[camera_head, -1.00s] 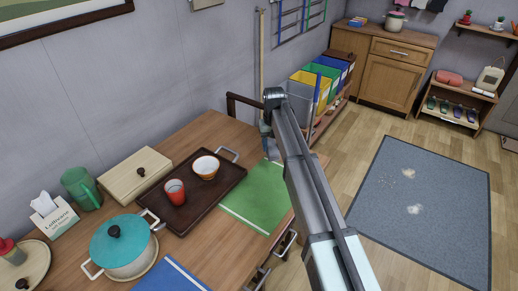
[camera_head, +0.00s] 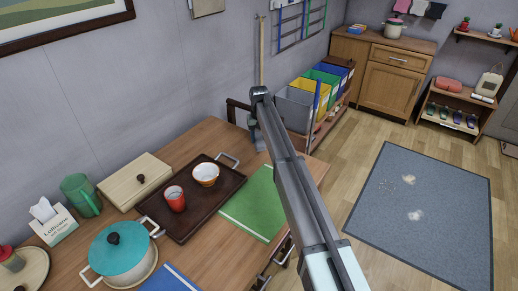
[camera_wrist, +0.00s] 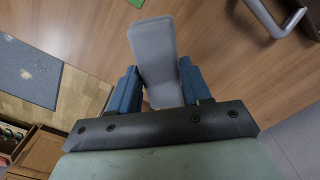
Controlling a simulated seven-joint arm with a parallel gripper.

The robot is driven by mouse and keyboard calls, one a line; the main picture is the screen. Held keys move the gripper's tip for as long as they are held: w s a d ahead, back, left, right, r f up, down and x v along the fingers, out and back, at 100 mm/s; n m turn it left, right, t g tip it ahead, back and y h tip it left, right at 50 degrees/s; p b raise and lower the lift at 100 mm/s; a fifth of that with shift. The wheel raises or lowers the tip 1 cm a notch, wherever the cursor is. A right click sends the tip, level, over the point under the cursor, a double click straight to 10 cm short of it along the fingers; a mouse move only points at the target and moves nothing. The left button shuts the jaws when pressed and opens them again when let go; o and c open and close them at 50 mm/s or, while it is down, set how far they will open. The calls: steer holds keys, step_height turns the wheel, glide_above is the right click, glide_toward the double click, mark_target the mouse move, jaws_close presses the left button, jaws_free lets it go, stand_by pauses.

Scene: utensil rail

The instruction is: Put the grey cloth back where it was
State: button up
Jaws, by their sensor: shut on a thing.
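The grey cloth (camera_wrist: 156,58) is a smooth, light-grey folded strip in the wrist view. It sits between the blue fingers of my gripper (camera_wrist: 158,80), which is shut on it, and its far end sticks out past the fingertips. In the head view, my gripper (camera_head: 257,140) is small and partly hidden by my arm, at the far end of the wooden table. The cloth cannot be made out clearly there. Dark and pink cloths (camera_head: 418,8) hang on the far wall at the top right.
The table (camera_head: 232,141) holds a dark tray (camera_head: 187,228) with two cups, a green mat (camera_head: 255,204), a teal pot (camera_head: 122,258) and a wooden box (camera_head: 125,178). Coloured bins (camera_head: 325,82) stand beyond the table. A grey floor mat (camera_head: 420,225) lies right.

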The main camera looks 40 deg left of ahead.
mark_target(259, 139)
steer(key=shift+f, duration=2.85)
steer(key=shift+f, duration=0.15)
steer(key=o, duration=1.3)
step_height(259, 139, up, 12)
steer(key=shift+r, duration=0.15)
